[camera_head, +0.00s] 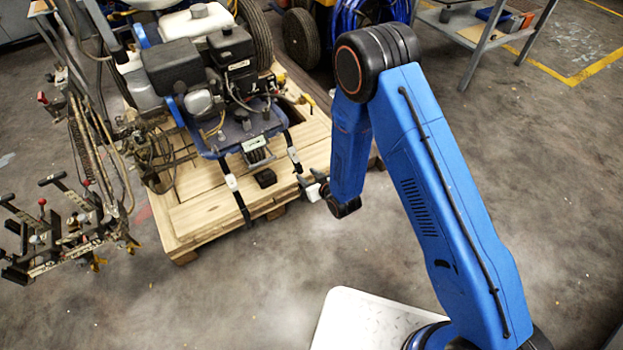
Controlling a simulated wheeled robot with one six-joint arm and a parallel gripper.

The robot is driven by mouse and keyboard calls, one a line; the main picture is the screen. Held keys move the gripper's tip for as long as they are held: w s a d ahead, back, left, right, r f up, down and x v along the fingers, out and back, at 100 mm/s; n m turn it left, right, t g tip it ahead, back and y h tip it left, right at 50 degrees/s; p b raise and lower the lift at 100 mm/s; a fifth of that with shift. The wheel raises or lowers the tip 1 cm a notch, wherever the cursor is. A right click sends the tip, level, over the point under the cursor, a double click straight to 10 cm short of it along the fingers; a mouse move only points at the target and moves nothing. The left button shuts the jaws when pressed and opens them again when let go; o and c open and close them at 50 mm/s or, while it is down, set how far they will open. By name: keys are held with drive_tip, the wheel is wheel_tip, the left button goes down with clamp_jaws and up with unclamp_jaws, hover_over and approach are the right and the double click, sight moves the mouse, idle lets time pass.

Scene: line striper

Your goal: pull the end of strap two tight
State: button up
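The line striper (205,75), with its engine and blue frame, stands on a wooden pallet (190,215). Two dark straps come down from the front of its frame over the pallet. The left strap (240,203) has a pale buckle and hangs over the pallet's front edge. The right strap (292,153) runs down toward my gripper (310,188). I cannot tell which one is strap two. My gripper is at the pallet's right front edge, at the lower part of the right strap. Its fingers are small and partly hidden, so its grip and the strap end are unclear.
A small black block (265,178) lies on the pallet between the straps. Striper arms and hoses (85,190) stick out at the left. A metal-legged table (480,35) stands at the back right. The concrete floor in front of the pallet is clear.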

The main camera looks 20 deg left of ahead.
sight(300, 170)
drive_tip(key=shift+x, duration=3.05)
